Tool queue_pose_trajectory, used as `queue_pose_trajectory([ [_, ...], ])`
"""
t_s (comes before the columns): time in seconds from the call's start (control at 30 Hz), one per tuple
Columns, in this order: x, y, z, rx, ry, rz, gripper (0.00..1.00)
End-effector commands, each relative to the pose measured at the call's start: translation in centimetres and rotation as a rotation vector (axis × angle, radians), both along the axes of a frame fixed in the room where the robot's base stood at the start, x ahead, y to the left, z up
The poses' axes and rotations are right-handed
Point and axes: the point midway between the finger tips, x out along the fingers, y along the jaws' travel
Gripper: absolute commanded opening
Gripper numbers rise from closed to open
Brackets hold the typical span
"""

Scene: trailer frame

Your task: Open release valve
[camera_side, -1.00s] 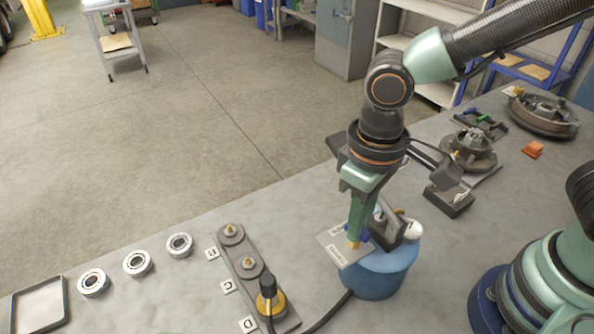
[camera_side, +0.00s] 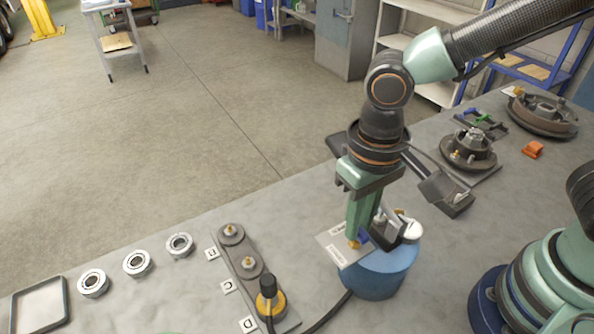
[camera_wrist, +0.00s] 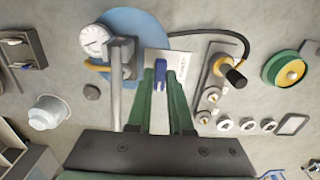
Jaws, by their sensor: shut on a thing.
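A blue tank (camera_side: 385,278) stands on the bench and also shows in the wrist view (camera_wrist: 150,24). On top it has a grey fitting, a white gauge (camera_wrist: 95,40), and a brass outlet. A small blue release valve lever (camera_wrist: 160,73) sits beside a white label plate (camera_wrist: 181,66). My gripper (camera_wrist: 160,80) points down at the tank top, its green fingers either side of the blue lever and shut on it. In the side view, my gripper (camera_side: 360,236) largely hides the lever, so its exact angle is hard to tell.
A black hose leads left to a manifold strip (camera_side: 250,282) with several brass fittings and lettered tags. Several metal rings (camera_side: 137,263) and a tray (camera_side: 38,305) lie farther left. Hub parts (camera_side: 468,150) and an orange block (camera_side: 533,150) lie at the right.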

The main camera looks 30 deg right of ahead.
Motion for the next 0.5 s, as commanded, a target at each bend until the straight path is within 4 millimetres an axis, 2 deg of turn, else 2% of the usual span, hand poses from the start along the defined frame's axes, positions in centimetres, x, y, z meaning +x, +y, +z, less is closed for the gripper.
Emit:
queue_pose_trajectory([
  [0.07,0.13,0.05,0.18,0.003,-0.003,-0.001,0.00],
  [0.1,0.13,0.05,0.18,0.003,-0.003,-0.001,0.30],
  [0.13,0.13,0.05,0.18,0.003,-0.003,-0.001,0.42],
  [0.17,0.12,0.05,0.17,0.003,-0.003,-0.001,0.49],
  [0.5,0.06,0.02,0.21,0.001,-0.002,0.000,0.49],
])
